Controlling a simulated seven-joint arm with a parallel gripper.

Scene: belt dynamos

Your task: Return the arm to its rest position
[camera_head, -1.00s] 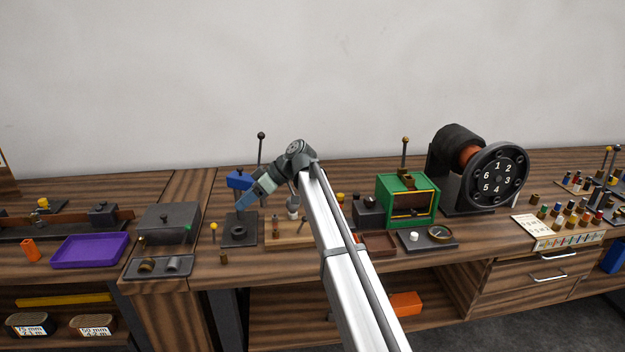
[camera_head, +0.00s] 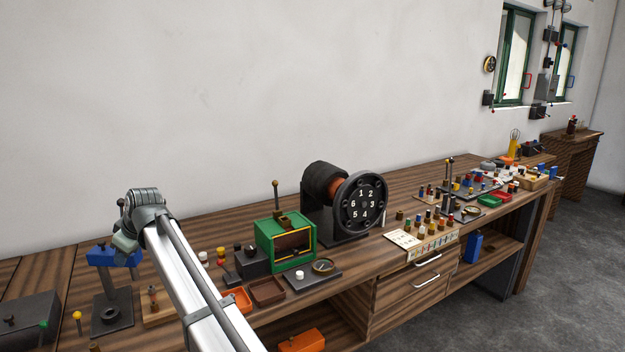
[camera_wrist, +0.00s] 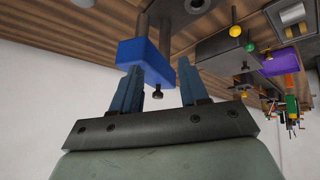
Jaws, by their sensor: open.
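My arm (camera_head: 190,275) reaches up from the bottom of the head view to its wrist joint at the left, above the bench. My gripper (camera_wrist: 158,85) shows in the wrist view with its two blue fingers apart and nothing between them. In the head view the gripper is mostly hidden behind the wrist joint. A blue press head (camera_head: 112,256) on a dark stand is close to the gripper at the left; it also shows beyond the fingers in the wrist view (camera_wrist: 147,58). I cannot tell whether they touch.
The wooden bench (camera_head: 395,185) runs to the right. A green box (camera_head: 285,241), a black dynamo with a numbered wheel (camera_head: 361,204) and an orange tray (camera_head: 236,300) stand right of my arm. A grey box (camera_head: 30,318) is at the left. The space above the bench is clear.

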